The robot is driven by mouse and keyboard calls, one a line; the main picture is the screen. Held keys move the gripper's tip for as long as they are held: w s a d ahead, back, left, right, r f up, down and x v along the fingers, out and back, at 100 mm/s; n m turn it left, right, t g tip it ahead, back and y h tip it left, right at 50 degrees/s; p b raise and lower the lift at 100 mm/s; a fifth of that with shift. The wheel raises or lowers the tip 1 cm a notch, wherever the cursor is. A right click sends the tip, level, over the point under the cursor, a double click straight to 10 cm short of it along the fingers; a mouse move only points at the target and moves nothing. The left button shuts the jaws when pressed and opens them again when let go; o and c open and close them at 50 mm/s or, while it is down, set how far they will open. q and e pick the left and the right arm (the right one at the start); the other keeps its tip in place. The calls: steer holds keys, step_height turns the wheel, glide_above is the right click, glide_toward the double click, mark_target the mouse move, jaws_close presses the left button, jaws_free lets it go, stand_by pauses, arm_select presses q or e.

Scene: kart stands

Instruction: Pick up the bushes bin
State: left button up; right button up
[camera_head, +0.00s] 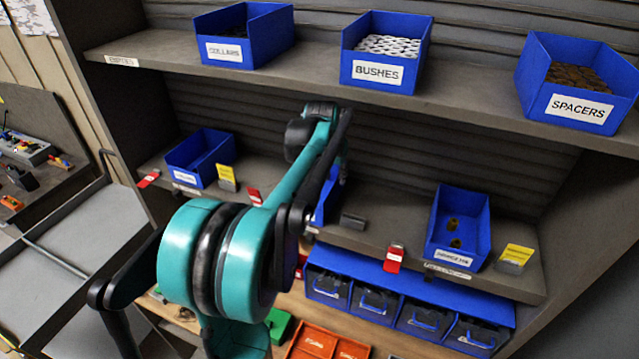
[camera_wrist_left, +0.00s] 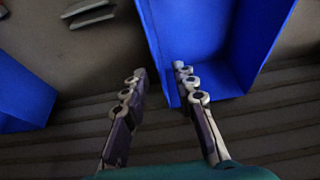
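The bushes bin (camera_head: 371,71), blue with a white BUSHES label and full of pale rings, sits upright mid upper shelf. My left gripper is mostly hidden behind its own arm in the head view. In the left wrist view my left gripper (camera_wrist_left: 160,78) is open, with nothing clamped. A blue bin (camera_wrist_left: 262,35) shows there at the right finger, its near wall edge reaching between the two fingertips. Its visible inside looks empty and no label shows, so I cannot tell which bin it is. My right gripper is not in view.
The collars bin (camera_head: 226,51) and spacers bin (camera_head: 580,106) flank the bushes bin. On the lower shelf stand blue bins at left (camera_head: 186,164) and right (camera_head: 446,235), and one partly behind my arm (camera_head: 327,203). Another blue bin (camera_wrist_left: 22,95) shows in the wrist view.

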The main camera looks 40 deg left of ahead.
arm_select(q)
steer(key=p+x, duration=0.1)
steer(key=x, duration=0.6)
steer(key=shift+w+f, duration=0.2)
steer(key=shift+w, duration=0.05)
steer(key=shift+s+r, duration=0.1)
steer(key=shift+s, duration=0.05)
jaws_close()
